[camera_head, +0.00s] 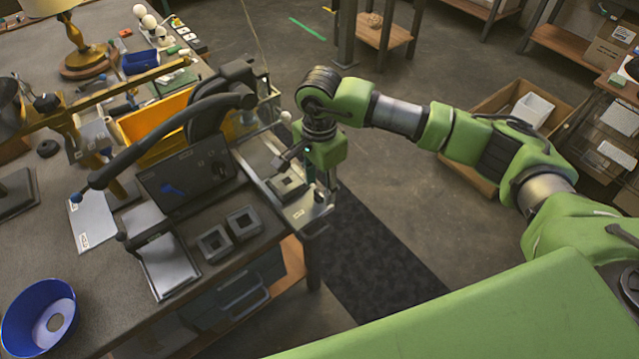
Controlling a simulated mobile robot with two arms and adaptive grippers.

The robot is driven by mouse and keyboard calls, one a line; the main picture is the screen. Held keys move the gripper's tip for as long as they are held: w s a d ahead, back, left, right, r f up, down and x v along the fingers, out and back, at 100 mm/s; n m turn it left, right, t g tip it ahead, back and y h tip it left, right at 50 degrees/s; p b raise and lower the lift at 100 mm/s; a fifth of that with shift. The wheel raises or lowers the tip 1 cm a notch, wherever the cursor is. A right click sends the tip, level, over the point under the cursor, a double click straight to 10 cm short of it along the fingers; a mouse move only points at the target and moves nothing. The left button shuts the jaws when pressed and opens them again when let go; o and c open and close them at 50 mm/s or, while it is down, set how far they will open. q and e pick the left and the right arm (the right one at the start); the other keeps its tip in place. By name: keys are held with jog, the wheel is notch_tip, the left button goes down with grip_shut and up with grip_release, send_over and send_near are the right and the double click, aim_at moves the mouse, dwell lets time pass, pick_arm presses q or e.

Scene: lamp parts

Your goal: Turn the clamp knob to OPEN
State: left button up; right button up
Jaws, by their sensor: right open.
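I cannot read OPEN or any other marking, and cannot tell for sure which part is the clamp knob. My right gripper (291,166) reaches down from the green arm at the bench's right edge. It is open, above a light metal fixture (307,210) holding a dark square part (287,186), right of the panel. Its fingertips are small and partly hidden. My left gripper is not in view.
A long black curved arm (150,133) passes over the panel, before a yellow bin (165,112). Two dark square blocks (243,222) lie in front. A blue bowl (40,318) is at front left.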

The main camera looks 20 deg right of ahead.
jog(key=shift+f, duration=0.85)
jog(key=c, duration=1.1)
